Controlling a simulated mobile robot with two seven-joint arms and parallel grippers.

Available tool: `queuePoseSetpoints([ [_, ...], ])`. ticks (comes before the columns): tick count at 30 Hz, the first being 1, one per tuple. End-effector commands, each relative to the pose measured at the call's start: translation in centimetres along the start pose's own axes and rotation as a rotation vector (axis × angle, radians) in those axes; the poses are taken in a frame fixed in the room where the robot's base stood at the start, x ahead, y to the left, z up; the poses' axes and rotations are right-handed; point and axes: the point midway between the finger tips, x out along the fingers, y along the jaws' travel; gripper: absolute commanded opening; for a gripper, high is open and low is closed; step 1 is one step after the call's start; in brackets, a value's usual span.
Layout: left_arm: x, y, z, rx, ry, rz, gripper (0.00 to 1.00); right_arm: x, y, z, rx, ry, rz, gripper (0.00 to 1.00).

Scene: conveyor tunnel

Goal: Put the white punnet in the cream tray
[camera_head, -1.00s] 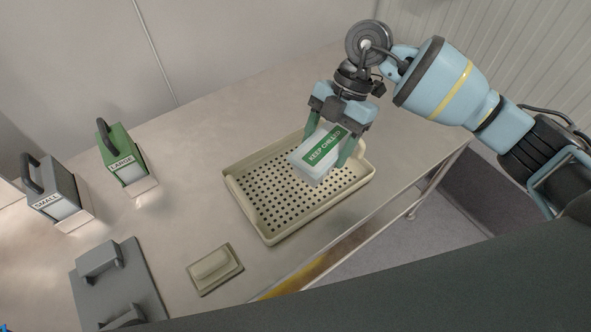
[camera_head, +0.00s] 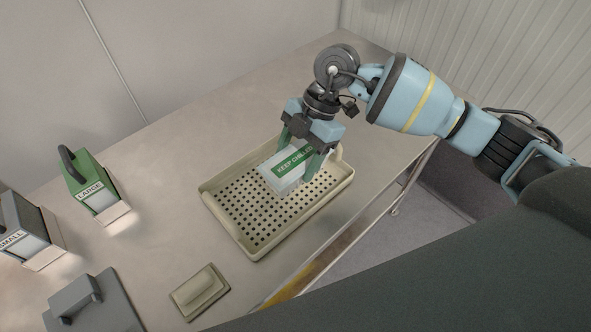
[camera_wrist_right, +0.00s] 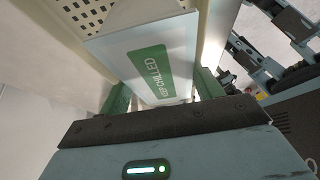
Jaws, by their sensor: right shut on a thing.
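The white punnet (camera_head: 287,170) has a green "KEEP CHILLED" label. My right gripper (camera_head: 300,155) is shut on it, one green finger on each side. The punnet is over the far right part of the cream tray (camera_head: 229,233), within its rim in the head view. I cannot tell whether its base touches the perforated floor. In the right wrist view the punnet (camera_wrist_right: 183,53) fills the space between the fingers, with the tray floor (camera_wrist_right: 83,14) beyond it. My left gripper is not in view.
A green "LARGE" stamp-like block (camera_head: 90,181) and a grey "SMALL" one (camera_head: 24,225) stand at the left. The table's right edge is close to the tray.

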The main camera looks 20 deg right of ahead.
Motion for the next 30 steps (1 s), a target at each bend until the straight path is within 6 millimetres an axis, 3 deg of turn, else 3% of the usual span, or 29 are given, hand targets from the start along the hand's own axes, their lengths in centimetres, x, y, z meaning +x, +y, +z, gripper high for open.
queuePoseSetpoints([
  [5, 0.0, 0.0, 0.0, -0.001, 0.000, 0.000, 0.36, 0.6, 0.1, 0.3, 0.000, 0.001, 0.001, 0.00],
  [14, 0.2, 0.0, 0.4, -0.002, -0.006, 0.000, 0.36, 4.2, 0.0, 2.2, -0.001, 0.000, 0.001, 0.00],
  [25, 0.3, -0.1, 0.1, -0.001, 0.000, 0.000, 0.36, 4.5, 0.0, 2.3, -0.002, 0.000, 0.002, 0.00],
  [26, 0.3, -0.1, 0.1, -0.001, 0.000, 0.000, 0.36, 4.5, 0.0, 2.4, -0.001, -0.001, 0.002, 0.68],
  [30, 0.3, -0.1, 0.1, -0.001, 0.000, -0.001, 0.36, 4.5, 0.0, 2.4, -0.001, -0.001, 0.002, 0.86],
])
